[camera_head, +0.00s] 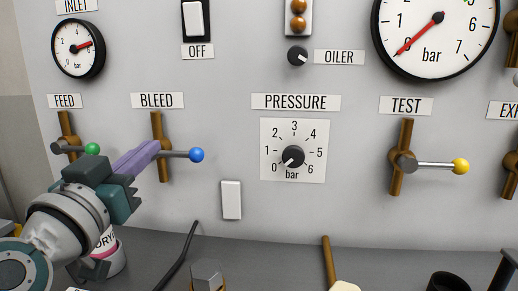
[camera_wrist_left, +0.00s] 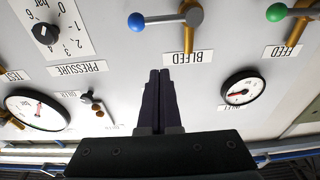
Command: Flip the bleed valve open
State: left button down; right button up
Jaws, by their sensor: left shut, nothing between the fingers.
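The bleed valve (camera_head: 157,172) is a brown vertical pipe on the grey panel under the BLEED label (camera_head: 157,100). Its silver lever lies level across the pipe, pointing right, with a blue ball (camera_head: 196,155) at its end. In the left wrist view, which is upside down, the blue ball (camera_wrist_left: 136,21) and lever show at the top. My left gripper (camera_head: 152,146) has its purple fingers shut and empty; in the head view they overlap the valve's middle. In the left wrist view the fingertips (camera_wrist_left: 160,72) appear apart from ball and lever. My right gripper is not in view.
The test valve with a yellow ball (camera_head: 461,166) and the pressure knob (camera_head: 293,156) are to the right. A grey shelf (camera_head: 270,262) below holds a can (camera_head: 112,262) and other items.

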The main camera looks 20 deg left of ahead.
pick_arm(q)
jog(key=r, duration=0.1)
send_over(174, 154)
jog(key=d, duration=0.1)
jog(key=f+b, duration=0.1)
jog(key=s+f+b, duration=0.1)
jog(key=f, duration=0.1)
jog(key=shift+s+d+f, duration=0.15)
jog(key=shift+f, duration=0.15)
jog(key=shift+d+f+m+h, duration=0.1)
jog(key=shift+f+m+h, duration=0.3)
jog(key=shift+m, duration=0.6)
jog(key=s+a+f+m+g+h+b, duration=0.1)
jog(key=a+f+m, duration=0.3)
jog(key=m, duration=1.4)
jog(key=shift+a+f+h+b, duration=0.25)
jog(key=shift+f+h+b, duration=0.45)
jog(key=shift+f, duration=0.85)
